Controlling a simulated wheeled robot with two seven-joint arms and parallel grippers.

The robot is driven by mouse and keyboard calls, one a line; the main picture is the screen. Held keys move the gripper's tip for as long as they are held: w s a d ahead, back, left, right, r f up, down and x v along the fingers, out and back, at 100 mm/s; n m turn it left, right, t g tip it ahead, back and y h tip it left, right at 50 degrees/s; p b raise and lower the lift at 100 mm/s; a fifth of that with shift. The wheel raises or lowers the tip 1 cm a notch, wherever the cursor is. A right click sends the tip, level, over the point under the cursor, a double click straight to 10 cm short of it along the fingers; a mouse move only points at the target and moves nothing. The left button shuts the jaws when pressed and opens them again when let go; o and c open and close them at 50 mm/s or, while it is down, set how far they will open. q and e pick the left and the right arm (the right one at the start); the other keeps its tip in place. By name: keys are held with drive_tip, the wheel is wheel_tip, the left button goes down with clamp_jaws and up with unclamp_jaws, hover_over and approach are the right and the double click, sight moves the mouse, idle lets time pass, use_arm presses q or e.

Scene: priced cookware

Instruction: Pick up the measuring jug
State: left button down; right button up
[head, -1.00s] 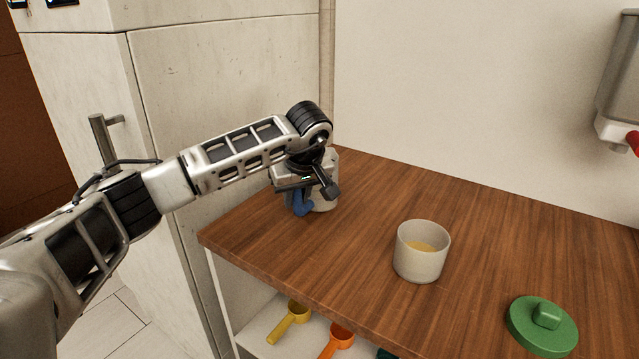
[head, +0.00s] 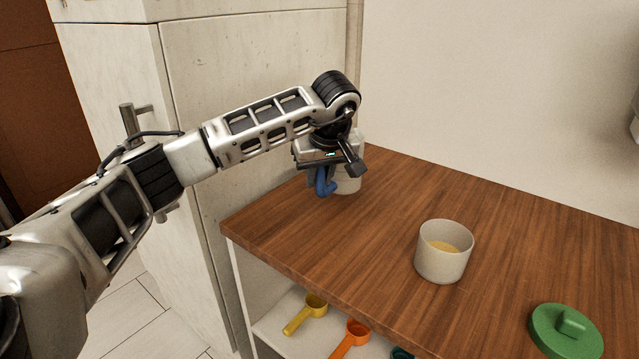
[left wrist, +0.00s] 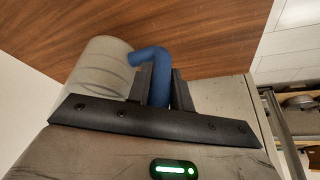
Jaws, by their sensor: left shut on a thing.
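The measuring jug (head: 349,183) is pale grey with a blue handle. It is at the back left of the wooden counter, partly hidden behind my left gripper (head: 322,176). In the left wrist view, the jug's ringed grey body (left wrist: 98,70) is at the upper left. Its bent blue handle (left wrist: 149,56) runs between the two dark fingers of my left gripper (left wrist: 160,84), which is shut on it. The jug looks slightly above the counter top, but its underside is hard to make out. My right gripper is not in view.
A pale cup (head: 440,263) with yellowish contents stands mid-counter (head: 290,237). A green lid (head: 566,333) lies at the front right. Yellow (head: 305,314) and orange (head: 350,340) scoops lie on the shelf below. A tall pale cabinet (head: 250,60) stands left, a wall behind.

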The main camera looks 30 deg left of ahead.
use_arm(q)
drive_tip(key=s+d+r+p, duration=0.1)
drive_tip(key=s+d+r, duration=0.5)
drive_tip(key=s+r, duration=0.3)
drive_tip(key=s, duration=0.2)
drive_tip(key=shift+s, duration=0.3)
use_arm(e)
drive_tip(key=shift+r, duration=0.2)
use_arm(q)
drive_tip(key=shift+d+r, duration=0.1)
drive_tip(key=shift+d, duration=0.05)
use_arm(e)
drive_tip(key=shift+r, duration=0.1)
